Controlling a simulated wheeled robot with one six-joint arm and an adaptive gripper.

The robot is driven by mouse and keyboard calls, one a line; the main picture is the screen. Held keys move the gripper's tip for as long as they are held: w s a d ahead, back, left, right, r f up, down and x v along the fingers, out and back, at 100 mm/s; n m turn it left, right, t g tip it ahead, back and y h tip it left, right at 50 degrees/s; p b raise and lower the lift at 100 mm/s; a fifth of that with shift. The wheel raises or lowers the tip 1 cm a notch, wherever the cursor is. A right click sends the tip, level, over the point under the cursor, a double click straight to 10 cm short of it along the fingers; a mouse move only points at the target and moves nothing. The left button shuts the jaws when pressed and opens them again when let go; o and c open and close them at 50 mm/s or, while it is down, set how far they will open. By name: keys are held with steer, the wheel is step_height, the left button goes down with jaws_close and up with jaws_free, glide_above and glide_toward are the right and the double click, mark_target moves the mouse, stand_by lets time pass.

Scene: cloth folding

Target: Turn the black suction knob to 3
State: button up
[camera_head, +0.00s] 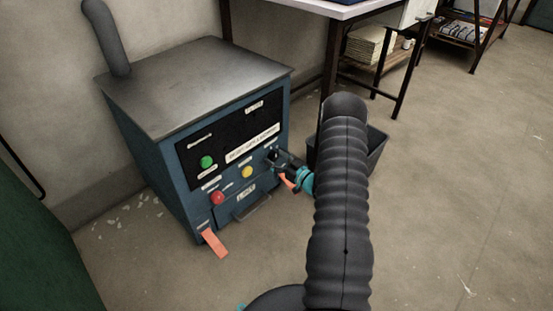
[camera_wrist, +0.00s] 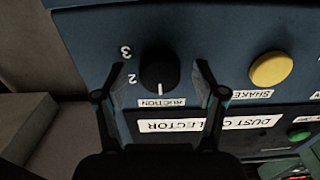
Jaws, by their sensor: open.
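The black suction knob (camera_wrist: 160,66) is on the blue front panel of the dust collector, in the upper middle of the wrist view. That view shows the panel upside down. The knob's white mark points down in the picture, toward the SUCTION label (camera_wrist: 162,102). The numbers 3 (camera_wrist: 126,53) and 2 (camera_wrist: 132,79) are left of the knob. My gripper (camera_wrist: 160,92) is open, with one finger to each side of the knob. I cannot tell if either finger touches it. In the head view my gripper (camera_head: 279,164) is at the panel's right side and hides most of the knob.
A yellow button (camera_wrist: 271,70) is right of the knob in the wrist view. A green button (camera_head: 207,162) and a red button (camera_head: 217,198) are on the dust collector (camera_head: 150,168). A dark bin (camera_head: 376,151) stands behind my arm. Open floor lies to the right.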

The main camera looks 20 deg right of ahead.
steer(key=c, duration=1.1)
steer(key=shift+c, duration=0.2)
steer(key=shift+m, duration=0.3)
steer(key=m+b, duration=0.1)
steer(key=m, duration=0.3)
steer(key=shift+m, duration=0.3)
steer(key=m, duration=0.6)
steer(key=shift+w, duration=0.1)
steer(key=m+p, duration=0.1)
steer(key=m, duration=0.5)
steer(key=shift+r+m, duration=0.1)
steer(key=shift+m, duration=0.3)
steer(key=m+p, duration=0.1)
steer(key=m, duration=0.5)
steer(key=shift+d, duration=0.1)
